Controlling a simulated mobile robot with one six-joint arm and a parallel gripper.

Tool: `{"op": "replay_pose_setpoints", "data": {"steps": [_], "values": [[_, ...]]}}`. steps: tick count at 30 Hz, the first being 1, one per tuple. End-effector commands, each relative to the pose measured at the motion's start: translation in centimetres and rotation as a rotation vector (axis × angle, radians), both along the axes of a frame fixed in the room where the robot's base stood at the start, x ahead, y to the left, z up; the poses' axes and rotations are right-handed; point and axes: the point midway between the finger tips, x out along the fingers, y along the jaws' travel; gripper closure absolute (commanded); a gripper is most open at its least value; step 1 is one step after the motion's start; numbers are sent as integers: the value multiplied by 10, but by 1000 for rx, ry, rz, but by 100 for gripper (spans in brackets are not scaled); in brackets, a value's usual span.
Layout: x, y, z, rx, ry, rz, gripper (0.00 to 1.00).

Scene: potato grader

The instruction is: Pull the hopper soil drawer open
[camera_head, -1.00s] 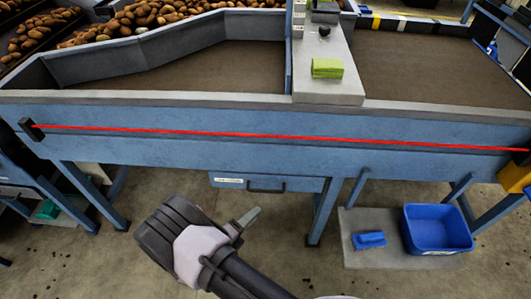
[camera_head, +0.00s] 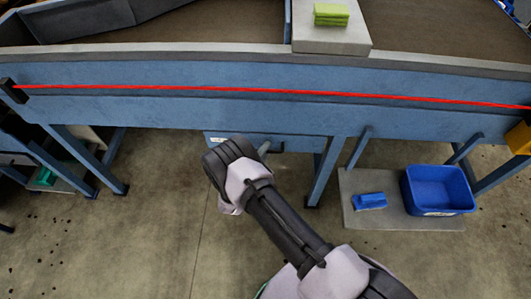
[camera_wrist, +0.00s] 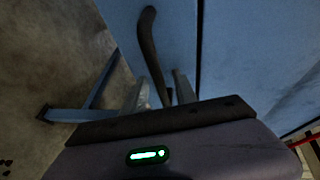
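The blue soil drawer (camera_head: 295,144) sits under the blue machine frame in the head view and looks shut. Its front fills the top middle of the wrist view (camera_wrist: 178,35). The dark bar handle (camera_wrist: 151,50) runs down the wrist view toward my gripper (camera_wrist: 161,96). My gripper's two fingers are apart, with the handle's lower end showing between them. I cannot tell whether either finger touches the handle. In the head view my gripper (camera_head: 262,149) is at the drawer front, and my wrist hides the handle.
A blue tub (camera_head: 437,191) and a blue block (camera_head: 369,201) are on a grey slab at the right. A red cord (camera_head: 270,92) runs along the frame above the drawer. Blue legs (camera_head: 326,172) flank the drawer. The floor in front is mostly clear.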

Motion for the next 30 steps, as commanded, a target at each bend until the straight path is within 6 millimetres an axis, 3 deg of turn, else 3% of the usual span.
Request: {"op": "replay_pose_setpoints", "data": {"steps": [8, 13, 30], "values": [[2, -1, 0, 1, 0, 0, 66], [2, -1, 0, 1, 0, 0, 99], [2, -1, 0, 1, 0, -1, 100]]}}
